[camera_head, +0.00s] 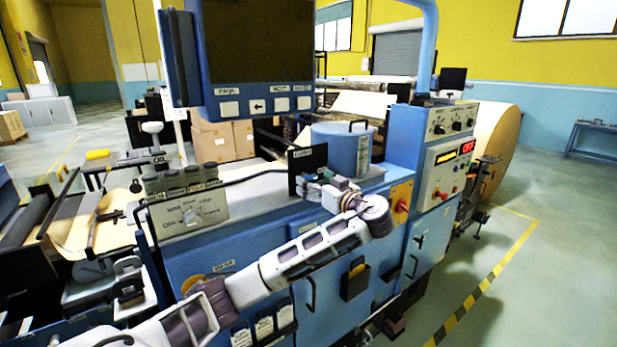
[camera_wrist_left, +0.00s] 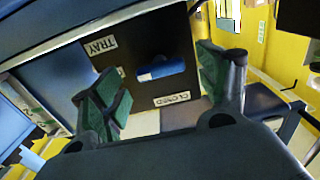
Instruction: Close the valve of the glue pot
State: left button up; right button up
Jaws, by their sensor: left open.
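The blue cylindrical glue pot (camera_head: 342,148) stands on the blue machine's top, with a black upright panel (camera_head: 306,158) in front of it. In the left wrist view the black panel (camera_wrist_left: 140,52) carries labels reading TRAY and CLOSED, both inverted. A blue valve handle (camera_wrist_left: 161,71) with a pale end lies between these labels. My left gripper (camera_head: 322,184) is beside the panel at the machine's top. Its green-padded fingers (camera_wrist_left: 160,78) are open, one on each side of the handle in the picture. I cannot tell whether they touch it. The right gripper is not in view.
A blue control cabinet (camera_head: 440,150) with a red OFF display stands right of the pot. A dark screen (camera_head: 258,50) hangs at upper centre. Open floor (camera_head: 530,270) lies at right.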

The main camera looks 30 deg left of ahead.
aim_at(310, 180)
pick_arm(q)
jog(key=shift+p+x, duration=0.35)
jog(key=shift+x, duration=1.45)
jog(key=shift+c, duration=0.4)
jog(key=c, duration=1)
